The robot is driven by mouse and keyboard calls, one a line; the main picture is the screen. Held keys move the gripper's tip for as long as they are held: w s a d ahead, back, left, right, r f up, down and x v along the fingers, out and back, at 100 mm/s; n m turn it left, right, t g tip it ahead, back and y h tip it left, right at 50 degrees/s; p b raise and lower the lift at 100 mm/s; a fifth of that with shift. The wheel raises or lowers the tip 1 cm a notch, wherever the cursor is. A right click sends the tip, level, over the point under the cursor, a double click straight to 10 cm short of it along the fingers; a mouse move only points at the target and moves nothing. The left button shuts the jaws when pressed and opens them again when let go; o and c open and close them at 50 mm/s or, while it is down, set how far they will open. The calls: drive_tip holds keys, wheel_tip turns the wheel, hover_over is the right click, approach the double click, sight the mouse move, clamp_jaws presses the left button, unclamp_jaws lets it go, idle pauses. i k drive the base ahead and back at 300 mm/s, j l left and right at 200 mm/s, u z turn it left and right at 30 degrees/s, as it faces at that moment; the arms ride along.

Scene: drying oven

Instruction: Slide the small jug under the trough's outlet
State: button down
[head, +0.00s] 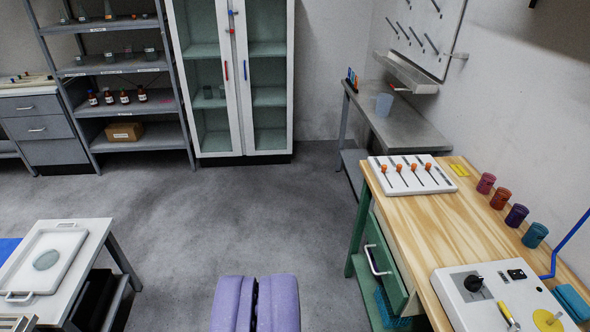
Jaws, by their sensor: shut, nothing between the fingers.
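The small jug (384,105) is a pale bluish translucent vessel standing upright on the grey metal bench (418,133) at the back right. The trough (407,73) is a grey metal channel on the wall below the pegged drying board (425,32), above and right of the jug. A small red-tipped part (399,89) shows at the trough's lower side; I cannot tell whether it is the outlet. My gripper (256,302), with purple fingers, is at the bottom centre, shut and empty, far from the jug.
A wooden workbench (440,203) with a slider panel, coloured cups and a control box lies along the right. A white table (92,242) with a tray stands at lower left. A glass cabinet (240,145) and shelves (122,72) line the back. The grey floor between is clear.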

sight(385, 101)
drive_tip(key=i, duration=2.45)
drive_tip(key=i+j+z, duration=0.1)
drive_tip(key=i+z, duration=0.35)
drive_tip(key=i, duration=0.15)
drive_tip(key=i+j+z, duration=0.85)
drive_tip(key=i, duration=0.2)
drive_tip(key=i+j+z, duration=0.45)
drive_tip(key=j, duration=0.2)
drive_tip(key=k, duration=0.05)
